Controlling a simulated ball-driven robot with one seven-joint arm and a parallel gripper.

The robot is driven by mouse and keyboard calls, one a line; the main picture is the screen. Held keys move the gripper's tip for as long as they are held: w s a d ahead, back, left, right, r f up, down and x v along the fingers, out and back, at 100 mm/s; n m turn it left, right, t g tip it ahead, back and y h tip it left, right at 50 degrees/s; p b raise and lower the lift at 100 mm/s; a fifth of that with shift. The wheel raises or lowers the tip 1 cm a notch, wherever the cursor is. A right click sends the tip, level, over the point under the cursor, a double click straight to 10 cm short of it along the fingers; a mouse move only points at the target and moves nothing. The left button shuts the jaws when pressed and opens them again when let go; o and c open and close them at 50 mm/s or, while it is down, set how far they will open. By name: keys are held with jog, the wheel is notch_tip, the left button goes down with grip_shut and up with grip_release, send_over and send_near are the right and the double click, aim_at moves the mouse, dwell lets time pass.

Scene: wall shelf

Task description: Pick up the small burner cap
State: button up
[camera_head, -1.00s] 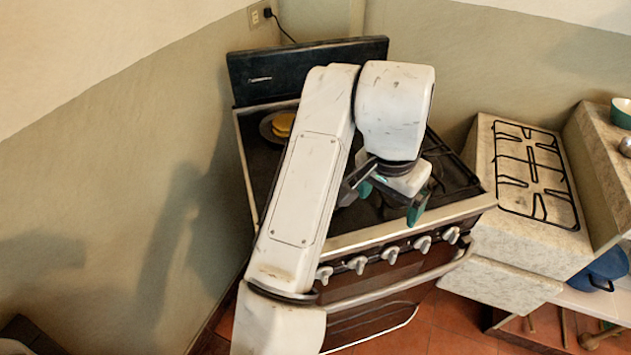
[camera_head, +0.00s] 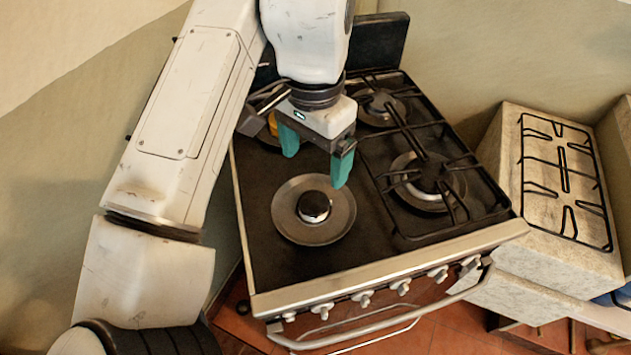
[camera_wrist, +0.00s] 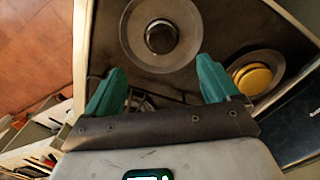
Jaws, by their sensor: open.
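The small burner cap (camera_head: 314,206) is a round, shiny dark cap. It sits in the middle of a grey round burner plate (camera_head: 290,230) on the front left of the stove. The cap also shows in the wrist view (camera_wrist: 161,38), at the top centre. My gripper (camera_head: 316,168) has teal fingers, spread apart with nothing between them. It is above the stove, and in the head view it appears just behind the cap. In the wrist view the fingertips (camera_wrist: 160,70) lie below the cap, to either side of it, and do not touch it.
Black grates (camera_head: 425,150) with two burners cover the stove's right side. A stone block with another grate (camera_head: 560,180) stands to the right.

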send_over(314, 201)
notch_tip(314, 201, down, 5)
jog(key=shift+f, duration=0.1)
jog(key=shift+f+p, duration=0.35)
jog(key=shift+f, duration=2.35)
jog(key=c, duration=1.1)
jog(key=shift+r, duration=0.1)
jog(key=shift+c, duration=0.2)
